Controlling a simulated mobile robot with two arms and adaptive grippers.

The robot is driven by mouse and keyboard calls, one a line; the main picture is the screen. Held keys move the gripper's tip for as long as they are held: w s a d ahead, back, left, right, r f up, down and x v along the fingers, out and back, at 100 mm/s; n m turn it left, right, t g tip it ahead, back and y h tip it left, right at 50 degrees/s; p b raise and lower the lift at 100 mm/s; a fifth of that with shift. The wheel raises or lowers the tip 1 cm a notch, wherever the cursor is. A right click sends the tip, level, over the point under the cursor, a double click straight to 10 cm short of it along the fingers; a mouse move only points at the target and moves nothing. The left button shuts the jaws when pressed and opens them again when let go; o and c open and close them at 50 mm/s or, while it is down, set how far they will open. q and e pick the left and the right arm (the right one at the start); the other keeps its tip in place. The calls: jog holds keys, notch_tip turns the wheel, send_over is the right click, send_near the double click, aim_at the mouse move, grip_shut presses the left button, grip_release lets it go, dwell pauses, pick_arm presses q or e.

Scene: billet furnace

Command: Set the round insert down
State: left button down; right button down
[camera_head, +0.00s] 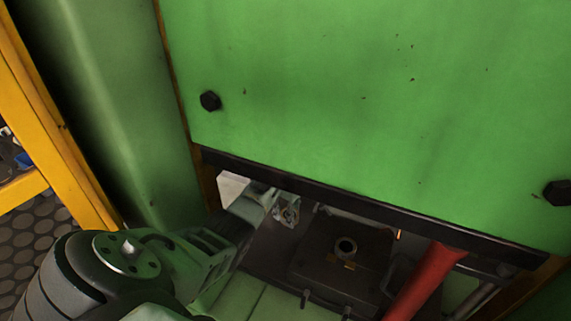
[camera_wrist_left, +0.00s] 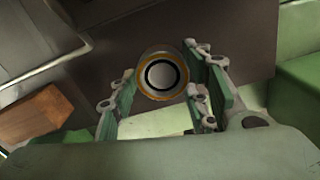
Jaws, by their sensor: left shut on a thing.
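I cannot make out the insert clearly there. A dark round fitting with a hole (camera_head: 346,246) stands on a dark square plate (camera_head: 325,272), to the right of the gripper. My right gripper is not in view.
A large green panel (camera_head: 370,90) with black bolts hangs above a black crossbar (camera_head: 350,203), leaving a low opening. A red bar (camera_head: 425,285) slants down at the right. A yellow frame (camera_head: 55,140) stands at the left. A brown block (camera_wrist_left: 42,113) shows in the wrist view.

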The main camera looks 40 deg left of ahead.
aim_at(286, 220)
pick_arm(q)
jog(key=shift+s+a+f, duration=0.3)
jog(key=shift+s+a, duration=0.15)
jog(key=shift+f, duration=0.4)
notch_tip(286, 220, down, 2)
jog(key=shift+f, duration=0.7)
jog(key=shift+f+b, duration=0.1)
jog(key=shift+b, duration=0.25)
jog(key=c, duration=1)
grip_release()
jog(key=shift+s, duration=0.1)
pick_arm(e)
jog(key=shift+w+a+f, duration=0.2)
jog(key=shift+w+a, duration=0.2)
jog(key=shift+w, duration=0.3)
